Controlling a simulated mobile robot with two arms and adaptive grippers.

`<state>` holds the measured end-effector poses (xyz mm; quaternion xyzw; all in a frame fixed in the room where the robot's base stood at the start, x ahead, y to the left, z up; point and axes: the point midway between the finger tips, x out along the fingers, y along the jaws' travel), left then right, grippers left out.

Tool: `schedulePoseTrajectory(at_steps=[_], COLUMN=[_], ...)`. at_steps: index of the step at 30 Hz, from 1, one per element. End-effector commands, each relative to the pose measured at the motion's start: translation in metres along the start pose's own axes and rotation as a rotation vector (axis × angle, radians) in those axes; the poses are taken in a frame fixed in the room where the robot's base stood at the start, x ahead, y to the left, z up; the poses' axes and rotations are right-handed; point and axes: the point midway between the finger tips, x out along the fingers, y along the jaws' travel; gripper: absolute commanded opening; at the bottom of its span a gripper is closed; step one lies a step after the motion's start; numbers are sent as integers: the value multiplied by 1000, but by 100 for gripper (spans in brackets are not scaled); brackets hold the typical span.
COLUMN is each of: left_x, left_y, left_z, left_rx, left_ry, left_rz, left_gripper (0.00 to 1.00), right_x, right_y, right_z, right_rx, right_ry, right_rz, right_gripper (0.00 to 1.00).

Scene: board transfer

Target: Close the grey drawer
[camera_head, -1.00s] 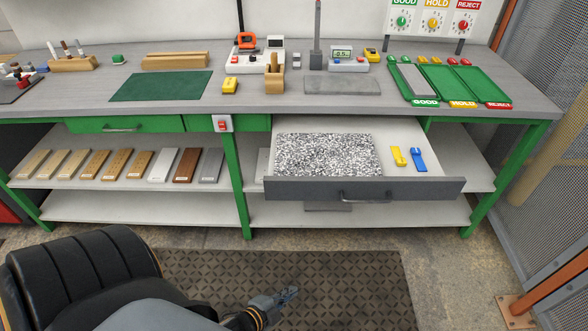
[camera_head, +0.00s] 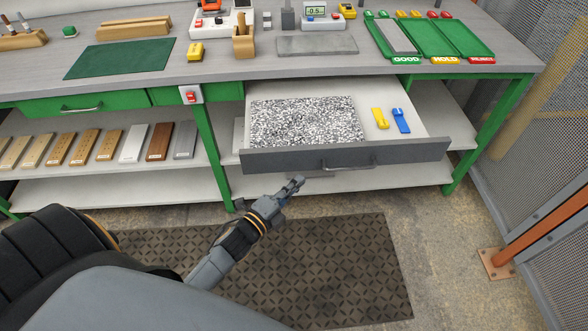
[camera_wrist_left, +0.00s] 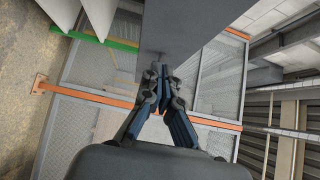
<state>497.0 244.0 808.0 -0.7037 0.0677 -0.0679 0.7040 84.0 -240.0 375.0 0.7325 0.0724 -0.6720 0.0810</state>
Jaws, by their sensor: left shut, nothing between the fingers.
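The grey drawer (camera_head: 290,158) is pulled out under the right part of the workbench in the head view. Its front has a dark bar handle (camera_head: 348,164). Inside lie a speckled foam sheet (camera_head: 305,122), a yellow clip (camera_head: 380,118) and a blue clip (camera_head: 401,120). My left gripper (camera_head: 298,182) is shut and empty, just in front of and below the drawer front, left of the handle. In the left wrist view the gripper (camera_wrist_left: 164,80) is shut, with a grey panel (camera_wrist_left: 195,28), probably the drawer front, close beyond the fingertips. I cannot tell whether they touch. My right gripper is not in view.
The workbench top (camera_head: 240,76) holds a green mat (camera_head: 133,59), a grey plate (camera_head: 317,45) and green trays (camera_head: 440,40). A mesh fence (camera_head: 545,130) closes the right side. The floor mat (camera_head: 340,260) is clear.

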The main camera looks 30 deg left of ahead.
Motion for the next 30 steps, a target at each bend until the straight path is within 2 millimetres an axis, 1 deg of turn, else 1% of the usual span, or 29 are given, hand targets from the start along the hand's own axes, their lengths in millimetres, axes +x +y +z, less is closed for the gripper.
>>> schedulePoseTrajectory(at_steps=[1, 3, 7, 15, 23, 26, 30], left_x=[8, 15, 25, 29, 30, 33, 44], left_y=[-2, -2, 0, 0, 1, 1, 2], left_z=[6, 14, 24, 28, 29, 32, 43], left_rx=[3, 3, 2, -2, -1, 0, 3], left_ry=[-1, -1, -1, -1, -1, -1, -1], left_rz=[0, 1, 1, 1, 1, 0, -1], left_gripper=[0, 0, 0, 0, 0, 0, 0], right_x=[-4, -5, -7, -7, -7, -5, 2], right_y=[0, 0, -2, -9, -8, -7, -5], right_z=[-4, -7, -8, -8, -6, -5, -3], right_rx=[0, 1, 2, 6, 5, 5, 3], right_ry=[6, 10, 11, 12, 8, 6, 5], right_rz=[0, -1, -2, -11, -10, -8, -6], right_gripper=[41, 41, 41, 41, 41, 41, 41])
